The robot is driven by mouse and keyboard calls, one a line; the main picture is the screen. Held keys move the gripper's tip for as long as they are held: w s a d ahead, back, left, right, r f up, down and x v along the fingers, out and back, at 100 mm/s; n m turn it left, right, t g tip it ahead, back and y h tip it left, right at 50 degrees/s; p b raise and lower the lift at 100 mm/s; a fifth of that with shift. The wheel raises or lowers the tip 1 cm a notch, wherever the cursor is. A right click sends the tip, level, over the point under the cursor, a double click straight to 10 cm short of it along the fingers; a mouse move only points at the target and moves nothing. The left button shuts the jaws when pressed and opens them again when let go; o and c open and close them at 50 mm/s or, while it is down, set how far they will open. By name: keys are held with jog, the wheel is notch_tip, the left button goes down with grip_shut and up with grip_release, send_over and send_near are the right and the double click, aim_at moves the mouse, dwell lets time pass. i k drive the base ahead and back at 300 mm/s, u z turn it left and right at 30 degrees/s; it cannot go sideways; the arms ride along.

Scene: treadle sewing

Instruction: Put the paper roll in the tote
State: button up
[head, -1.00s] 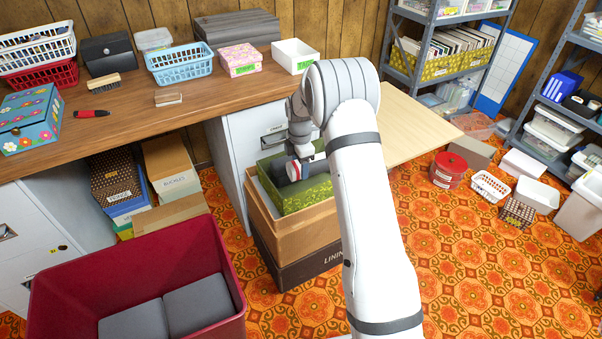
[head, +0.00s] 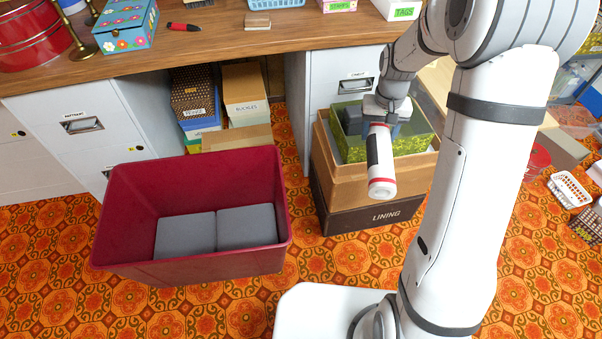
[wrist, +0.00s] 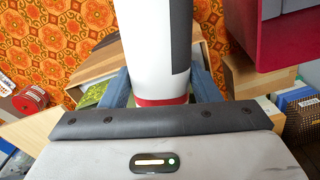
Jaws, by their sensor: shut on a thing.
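The paper roll (head: 380,165) is a white cylinder with a dark band and red ends. My gripper (head: 377,117) is shut on its upper end, and the roll hangs down, slightly tilted, in front of the stacked boxes. In the wrist view the roll (wrist: 152,45) stretches away from the jaws, its red end close to the palm. The tote (head: 195,265) is a large dark red open bin on the floor, left of the roll. Two grey blocks (head: 186,235) lie on its bottom. In the wrist view part of the tote (wrist: 270,35) shows at upper right.
A green patterned box (head: 412,140) sits on a cardboard box (head: 385,175) above a dark box labelled LINING (head: 350,219), right of the tote. The wooden desk (head: 220,40) stands behind. Patterned floor lies open between tote and boxes.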

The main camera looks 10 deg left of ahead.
aim_at(230, 246)
jog(key=u, duration=1)
